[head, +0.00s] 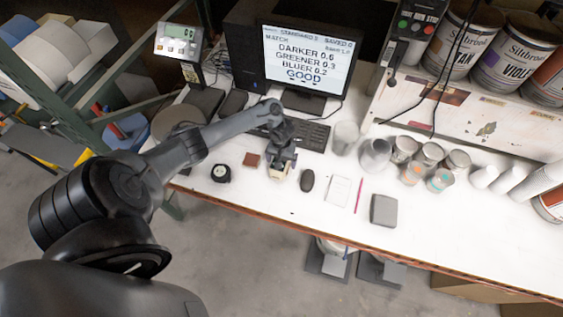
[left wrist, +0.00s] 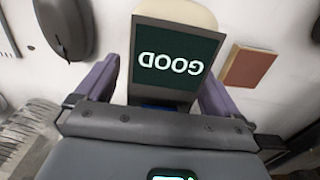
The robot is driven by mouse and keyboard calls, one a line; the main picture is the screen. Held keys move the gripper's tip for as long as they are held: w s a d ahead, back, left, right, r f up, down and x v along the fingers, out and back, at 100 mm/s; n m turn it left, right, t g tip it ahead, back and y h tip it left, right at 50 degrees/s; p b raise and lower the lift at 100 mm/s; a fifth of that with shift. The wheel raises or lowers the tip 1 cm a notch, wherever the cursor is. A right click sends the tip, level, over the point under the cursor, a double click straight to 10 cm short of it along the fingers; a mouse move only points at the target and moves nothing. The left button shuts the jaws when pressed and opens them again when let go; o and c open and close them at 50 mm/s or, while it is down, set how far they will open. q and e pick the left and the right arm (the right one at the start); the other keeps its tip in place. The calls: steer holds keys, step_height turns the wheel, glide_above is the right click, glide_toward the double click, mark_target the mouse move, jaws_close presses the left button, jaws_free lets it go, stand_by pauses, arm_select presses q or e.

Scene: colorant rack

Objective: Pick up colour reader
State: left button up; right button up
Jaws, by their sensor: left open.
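The colour reader (left wrist: 172,65) is a pale-bodied device with a dark screen that reads GOOD, upside down in the left wrist view. In the head view its cream end (head: 278,175) shows on the white table below my left gripper (head: 282,162). In the left wrist view my left gripper (left wrist: 160,92) is open, with one purple-grey finger on each side of the reader. I cannot tell whether the fingers touch it. The reader's near part is hidden by the gripper body. My right gripper is in neither view.
A dark mouse (head: 307,180) lies just right of the reader. A red-brown block (head: 251,159) and a black round item (head: 221,173) lie left. A keyboard (head: 312,135) and monitor (head: 308,58) stand behind. A notepad (head: 340,190), grey box (head: 384,210) and several cans are further right.

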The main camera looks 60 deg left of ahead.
arm_select(q)
steer(key=shift+f, duration=0.7)
steer(key=shift+c, duration=0.2)
steer(key=shift+r, duration=0.1)
steer(key=c, duration=1.7)
